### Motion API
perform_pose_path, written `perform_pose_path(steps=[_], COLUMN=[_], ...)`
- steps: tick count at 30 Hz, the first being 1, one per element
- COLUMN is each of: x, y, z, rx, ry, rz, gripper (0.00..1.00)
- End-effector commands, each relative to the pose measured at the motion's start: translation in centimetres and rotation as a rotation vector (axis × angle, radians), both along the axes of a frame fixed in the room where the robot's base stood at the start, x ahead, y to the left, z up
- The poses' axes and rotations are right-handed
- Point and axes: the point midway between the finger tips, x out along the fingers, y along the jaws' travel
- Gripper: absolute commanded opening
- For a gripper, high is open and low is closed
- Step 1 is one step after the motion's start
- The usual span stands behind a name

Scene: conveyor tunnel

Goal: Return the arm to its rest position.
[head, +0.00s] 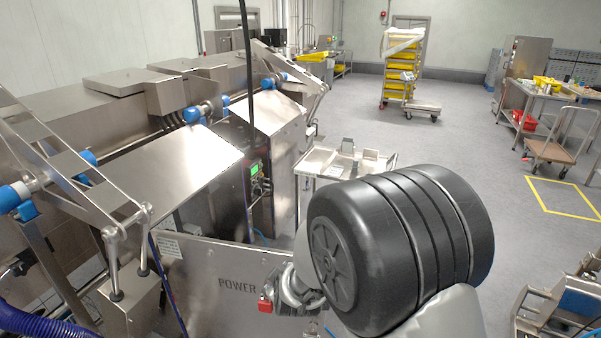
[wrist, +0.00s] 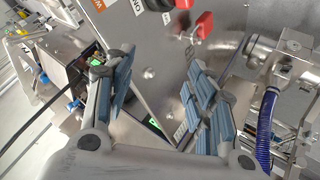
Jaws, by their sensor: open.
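My gripper (wrist: 160,108) is open and empty in the wrist view, its two blue-padded fingers spread apart. Beyond it is a steel panel (wrist: 135,50) with a red switch handle (wrist: 203,25), apart from the fingers as far as I can tell. The same panel, marked POWER, shows there (head: 215,270), with the red handle (head: 265,304) just left of my arm.
Steel conveyor machinery (head: 190,165) runs along the left, with a green-lit display (head: 255,170). A steel cart (head: 325,160) stands behind my arm. A trolley (head: 555,145) and a worktable (head: 560,93) stand at the right. The grey floor (head: 465,130) between is open.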

Motion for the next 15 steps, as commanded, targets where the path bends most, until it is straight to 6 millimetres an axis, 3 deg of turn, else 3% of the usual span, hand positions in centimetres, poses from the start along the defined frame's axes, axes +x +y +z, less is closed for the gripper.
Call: perform_pose_path(steps=[1, 6, 11, 15], x=[-0.6, -4.5, -9.8, -15.3], y=[-1.1, -4.7, -8.5, -11.9], z=[2.9, 9.5, 14.4, 17.5], rx=[0.047, 0.172, 0.260, 0.318], ry=[0.015, 0.107, 0.185, 0.246], rz=[-0.037, -0.155, -0.287, -0.420], gripper=[0.51, 0.51, 0.51, 0.51])
